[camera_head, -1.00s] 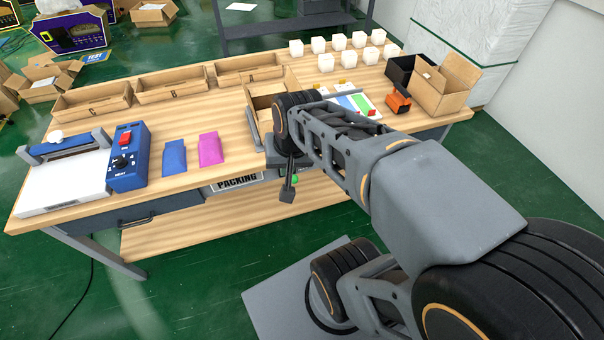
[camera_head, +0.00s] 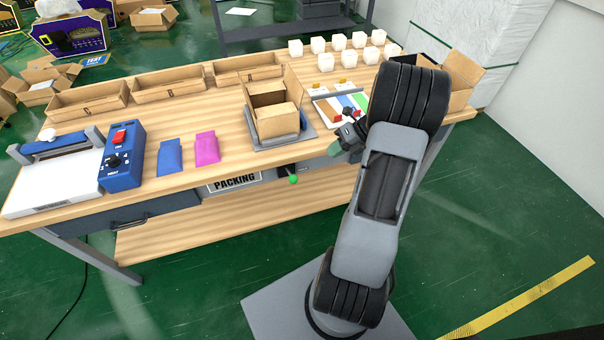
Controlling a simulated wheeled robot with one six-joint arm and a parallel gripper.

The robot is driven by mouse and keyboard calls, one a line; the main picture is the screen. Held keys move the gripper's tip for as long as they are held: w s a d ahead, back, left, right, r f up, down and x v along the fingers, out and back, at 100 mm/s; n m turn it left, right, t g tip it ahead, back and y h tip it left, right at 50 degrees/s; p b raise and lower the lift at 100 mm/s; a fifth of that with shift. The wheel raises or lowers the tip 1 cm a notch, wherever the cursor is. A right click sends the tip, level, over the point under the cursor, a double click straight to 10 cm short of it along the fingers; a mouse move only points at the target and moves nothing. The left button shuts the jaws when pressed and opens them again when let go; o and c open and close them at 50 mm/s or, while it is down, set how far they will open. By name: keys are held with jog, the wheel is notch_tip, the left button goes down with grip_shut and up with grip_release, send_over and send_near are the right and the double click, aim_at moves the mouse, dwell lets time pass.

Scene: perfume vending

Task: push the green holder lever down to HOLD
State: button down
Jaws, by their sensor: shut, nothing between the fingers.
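The green ball knob of the holder lever (camera_head: 293,180) sticks out below the table's front edge, just right of the PACKING sign. A short dark rod joins it to the table front. I cannot tell from this angle whether it stands at HOLD. An open cardboard box (camera_head: 280,126) stands on the grey holder plate (camera_head: 262,143) above the lever. My gripper (camera_head: 333,151) is at the table's front edge, to the right of and above the knob, apart from it. It is shut and empty; its fingertips are small and partly unclear.
A coloured card tray (camera_head: 318,112) lies behind my gripper. Blue (camera_head: 169,157) and pink (camera_head: 207,148) pouches, a blue heat unit (camera_head: 123,158) and cardboard trays (camera_head: 170,86) are to the left. White cubes (camera_head: 326,62) stand at the back. Space in front of the knob is clear.

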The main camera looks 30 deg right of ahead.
jog(key=x, duration=1.4)
jog(key=shift+b, duration=0.35)
